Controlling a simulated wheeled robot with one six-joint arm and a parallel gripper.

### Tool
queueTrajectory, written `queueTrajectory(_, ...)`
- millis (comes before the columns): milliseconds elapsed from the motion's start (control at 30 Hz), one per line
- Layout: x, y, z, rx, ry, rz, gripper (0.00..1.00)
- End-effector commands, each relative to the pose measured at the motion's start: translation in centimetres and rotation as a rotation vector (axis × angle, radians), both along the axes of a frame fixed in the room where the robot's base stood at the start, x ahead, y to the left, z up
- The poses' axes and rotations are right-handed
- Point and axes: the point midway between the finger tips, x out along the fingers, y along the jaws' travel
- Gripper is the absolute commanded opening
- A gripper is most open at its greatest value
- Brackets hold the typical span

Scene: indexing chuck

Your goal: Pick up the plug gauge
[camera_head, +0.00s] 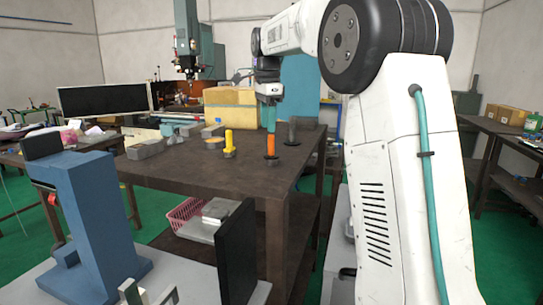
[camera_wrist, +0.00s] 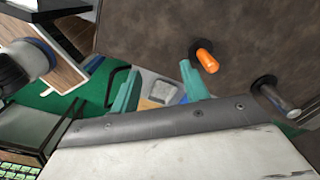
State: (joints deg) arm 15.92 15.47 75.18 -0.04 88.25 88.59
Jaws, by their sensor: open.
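Three upright pieces stand on the brown table (camera_head: 200,180): a yellow one (camera_head: 229,142), an orange one (camera_head: 271,146) and a dark grey one (camera_head: 292,130). I cannot tell for certain which is the plug gauge. In the wrist view the orange piece (camera_wrist: 207,61) shows past the tip of the right-hand finger, outside the gap. A grey cylinder (camera_wrist: 280,99) with a dark collar is farther right. My gripper (camera_head: 269,115) has teal fingers. It is open and empty, and in the head view it appears just above the orange piece. The wrist view also shows my gripper (camera_wrist: 160,82).
A pink basket (camera_head: 184,216) is below the table's front edge. A blue machine (camera_head: 85,215) stands at the left front. The table's front half is clear.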

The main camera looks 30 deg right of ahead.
Motion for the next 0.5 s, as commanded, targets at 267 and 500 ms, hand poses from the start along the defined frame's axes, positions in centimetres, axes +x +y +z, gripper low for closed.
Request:
queueTrajectory(267, 5.6, -5.1, -2.0, 0.008, 0.015, -0.335, 0.45)
queueTrajectory(500, 6.4, -6.0, -3.6, 0.010, 0.020, -0.401, 0.45)
